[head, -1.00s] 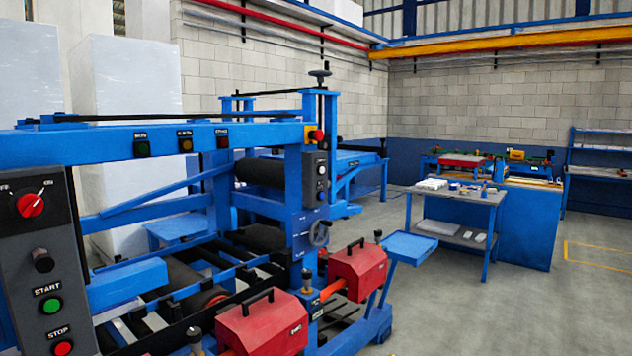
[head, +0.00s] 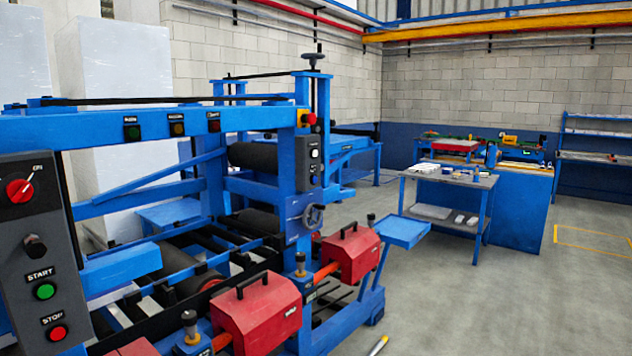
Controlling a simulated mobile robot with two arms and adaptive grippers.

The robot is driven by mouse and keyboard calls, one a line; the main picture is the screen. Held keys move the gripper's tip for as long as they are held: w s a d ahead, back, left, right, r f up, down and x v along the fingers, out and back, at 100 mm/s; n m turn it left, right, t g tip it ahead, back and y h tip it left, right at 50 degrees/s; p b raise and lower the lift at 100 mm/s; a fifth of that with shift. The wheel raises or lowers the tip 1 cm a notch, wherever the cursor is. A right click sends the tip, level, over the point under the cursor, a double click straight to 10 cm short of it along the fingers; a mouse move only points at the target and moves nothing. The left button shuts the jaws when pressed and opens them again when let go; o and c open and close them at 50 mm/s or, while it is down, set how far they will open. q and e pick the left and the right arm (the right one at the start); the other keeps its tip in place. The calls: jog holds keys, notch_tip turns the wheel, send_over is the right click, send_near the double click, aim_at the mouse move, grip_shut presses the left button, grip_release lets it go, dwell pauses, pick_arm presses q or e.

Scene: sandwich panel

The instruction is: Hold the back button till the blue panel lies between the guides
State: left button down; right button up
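A blue machine frame with black rollers (head: 165,262) fills the left and middle of the head view. A small grey button box (head: 309,163) is on its right post, with a light button at the top and darker controls below; I cannot read which is the back button. A blue block or panel (head: 125,268) lies across the near rails at the left; I cannot tell whether it is the task's blue panel. The guides cannot be clearly made out among the rails. Neither of my grippers is in view.
A larger grey control panel (head: 40,250) with START and STOP buttons stands at the left edge. Red boxes with handles (head: 350,254) line the machine's near side. A grey-topped workbench (head: 450,178) stands to the right.

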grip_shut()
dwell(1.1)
